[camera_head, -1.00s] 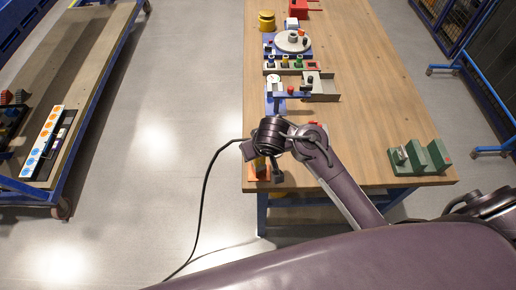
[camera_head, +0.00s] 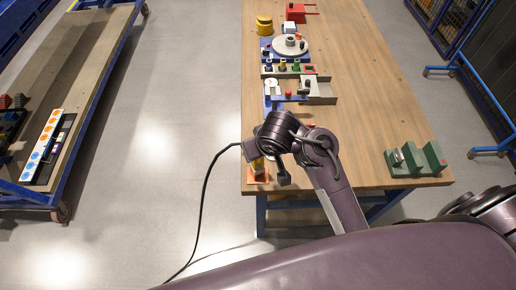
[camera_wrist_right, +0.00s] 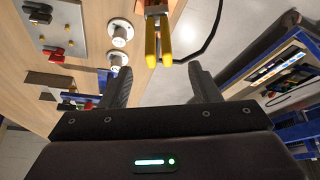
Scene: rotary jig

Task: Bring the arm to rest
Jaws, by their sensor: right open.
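My right arm (camera_head: 335,190) reaches in from the lower right in the head view, its wrist (camera_head: 275,135) above the front left corner of the wooden table. My right gripper (camera_wrist_right: 160,84) is open in the right wrist view, with nothing between its two dark fingers. A yellow part with an orange base (camera_wrist_right: 151,45) stands beyond the fingertips, apart from them. In the head view this orange base (camera_head: 258,177) shows at the table's front left corner, partly hidden by my wrist. My left gripper is in neither view.
The wooden table (camera_head: 365,120) holds a grey round disc (camera_head: 290,46), a row of coloured knobs (camera_head: 283,67), a grey bracket (camera_head: 320,90) and a green stepped block (camera_head: 416,160). A blue-framed cart (camera_head: 85,75) stands left.

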